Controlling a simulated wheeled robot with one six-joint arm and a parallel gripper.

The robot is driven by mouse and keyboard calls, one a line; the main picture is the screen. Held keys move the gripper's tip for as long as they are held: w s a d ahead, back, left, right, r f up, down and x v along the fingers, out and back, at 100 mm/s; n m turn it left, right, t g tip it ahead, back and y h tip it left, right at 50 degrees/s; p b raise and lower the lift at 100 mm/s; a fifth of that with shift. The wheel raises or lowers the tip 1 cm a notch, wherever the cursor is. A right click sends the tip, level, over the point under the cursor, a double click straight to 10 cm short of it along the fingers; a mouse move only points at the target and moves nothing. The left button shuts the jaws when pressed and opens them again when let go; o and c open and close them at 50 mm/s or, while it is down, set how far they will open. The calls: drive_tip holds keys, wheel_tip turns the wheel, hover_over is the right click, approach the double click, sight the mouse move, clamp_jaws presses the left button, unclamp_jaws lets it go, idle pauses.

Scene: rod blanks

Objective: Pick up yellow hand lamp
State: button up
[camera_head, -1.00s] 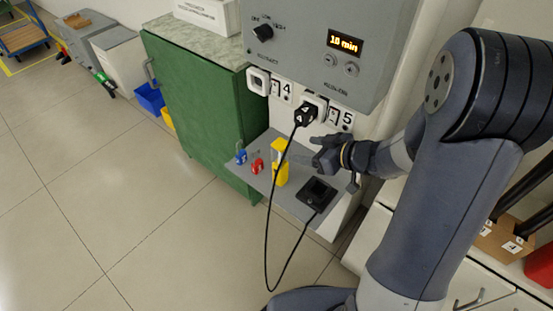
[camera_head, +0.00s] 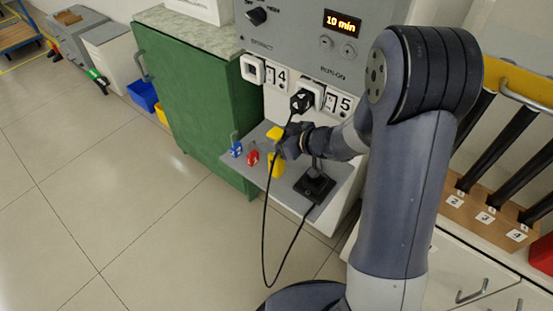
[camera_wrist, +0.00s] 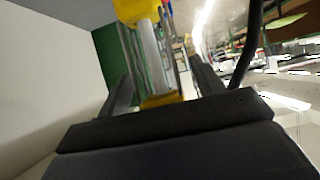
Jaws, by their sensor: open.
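The yellow hand lamp (camera_head: 277,168) stands upright on the small grey shelf (camera_head: 330,191) below the control panel. My gripper (camera_head: 287,147) is at the lamp's middle and hides part of it in the head view. In the wrist view the lamp (camera_wrist: 150,45) shows a yellow top, a pale middle tube and a yellow lower part. It stands between the two fingers of my open gripper (camera_wrist: 161,72). I cannot tell whether either finger touches it.
A blue padlock (camera_head: 236,149) and a red padlock (camera_head: 253,157) stand left of the lamp. A black holder (camera_head: 315,186) is at its right. A black cable (camera_head: 265,215) hangs from the plug (camera_head: 301,102) close by my gripper. A green cabinet (camera_head: 195,110) is to the left.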

drive_tip(key=shift+c, duration=0.5)
clamp_jaws()
